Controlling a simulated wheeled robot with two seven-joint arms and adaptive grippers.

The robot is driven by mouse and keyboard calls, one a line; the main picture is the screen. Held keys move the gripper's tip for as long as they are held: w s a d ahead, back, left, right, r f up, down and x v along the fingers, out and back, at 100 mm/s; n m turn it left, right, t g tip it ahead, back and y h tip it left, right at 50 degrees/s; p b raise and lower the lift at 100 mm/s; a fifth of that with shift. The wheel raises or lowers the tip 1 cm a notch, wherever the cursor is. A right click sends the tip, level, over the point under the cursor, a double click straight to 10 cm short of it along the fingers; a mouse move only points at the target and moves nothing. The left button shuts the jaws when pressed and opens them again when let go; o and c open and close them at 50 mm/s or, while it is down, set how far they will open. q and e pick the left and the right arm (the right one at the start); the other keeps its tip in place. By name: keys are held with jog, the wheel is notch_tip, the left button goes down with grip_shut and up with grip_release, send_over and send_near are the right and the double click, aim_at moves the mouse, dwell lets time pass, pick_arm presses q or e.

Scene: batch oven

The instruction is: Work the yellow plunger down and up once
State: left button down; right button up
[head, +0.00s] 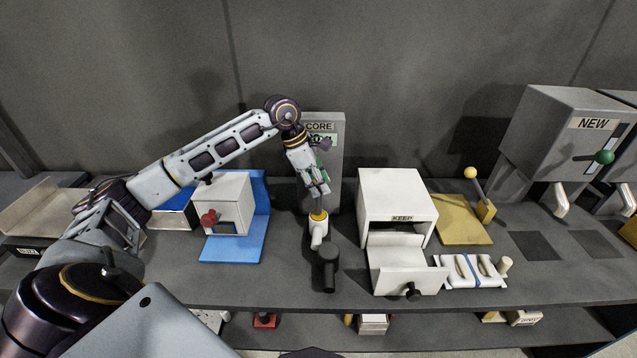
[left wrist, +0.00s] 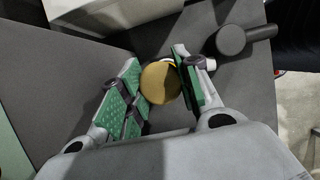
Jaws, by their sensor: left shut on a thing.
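The yellow plunger (head: 318,215) shows as a yellow ring or knob just under my left gripper, above a white spouted body (head: 318,232). In the left wrist view its round yellow top (left wrist: 160,82) lies between the green finger pads. My left gripper (head: 319,193) reaches down from above and is shut on the plunger; it also shows in the left wrist view (left wrist: 158,90). The fingers hide part of the plunger's sides and its stem. A dark grey cylinder with a handle (head: 328,262) stands just in front of the white spout. My right gripper is in neither view.
A grey upright panel marked CORE (head: 335,150) stands behind the plunger. A white box marked KEEP (head: 395,190) with an open drawer (head: 395,272) is to the right. A blue stand (head: 262,225) with a white box is to the left.

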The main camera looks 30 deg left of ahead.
pick_arm(q)
jog(key=c, duration=1)
grip_release()
jog(key=shift+r, duration=0.1)
jog(key=v, duration=1.2)
jog(key=shift+s, duration=0.15)
